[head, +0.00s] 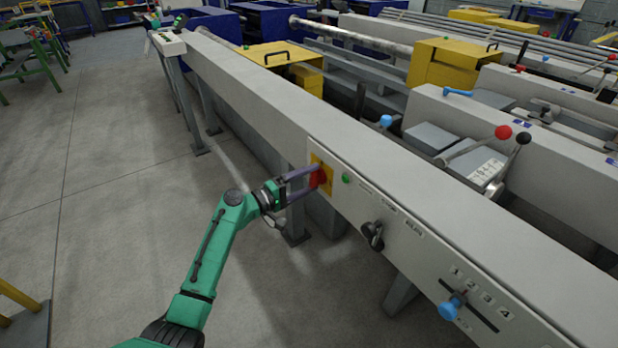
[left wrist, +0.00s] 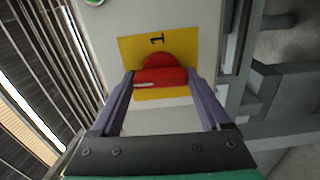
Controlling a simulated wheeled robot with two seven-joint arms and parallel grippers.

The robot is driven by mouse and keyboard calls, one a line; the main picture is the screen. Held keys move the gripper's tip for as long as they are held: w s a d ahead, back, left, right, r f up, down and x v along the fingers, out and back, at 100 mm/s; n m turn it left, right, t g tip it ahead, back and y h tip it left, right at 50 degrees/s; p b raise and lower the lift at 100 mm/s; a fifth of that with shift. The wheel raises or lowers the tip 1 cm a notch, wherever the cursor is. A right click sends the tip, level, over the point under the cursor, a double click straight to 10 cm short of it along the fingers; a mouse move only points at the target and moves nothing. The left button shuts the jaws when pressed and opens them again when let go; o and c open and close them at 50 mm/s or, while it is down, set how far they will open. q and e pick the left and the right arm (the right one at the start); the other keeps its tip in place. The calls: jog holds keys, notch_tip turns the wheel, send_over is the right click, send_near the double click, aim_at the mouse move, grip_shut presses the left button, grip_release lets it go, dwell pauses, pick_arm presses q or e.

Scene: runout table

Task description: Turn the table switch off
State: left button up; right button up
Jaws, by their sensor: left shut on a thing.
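The table switch is a red rotary knob (head: 318,178) on a yellow plate (head: 327,186), set on the side panel of the long grey table (head: 290,130). My left gripper (head: 311,181) reaches it from the left, its two purple fingers closed on the knob. In the left wrist view the red knob (left wrist: 160,77) sits between the fingertips, one on each side. The yellow plate (left wrist: 181,46) there shows a "1" mark beyond the knob. The knob's grip bar lies across the gap between the fingers. My right gripper is not in view.
To the right on the same panel are a green button (head: 346,179), a black knob (head: 373,235) and a blue-handled slider (head: 450,308) beside numbers. Levers with red and black balls stand behind.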

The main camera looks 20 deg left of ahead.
pick_arm(q)
jog(key=shift+f+n, duration=0.1)
jog(key=shift+n, duration=0.2)
jog(key=o, duration=1.2)
jog(key=v, duration=1.4)
jog(key=shift+s+a, duration=0.15)
jog(key=shift+s, duration=0.1)
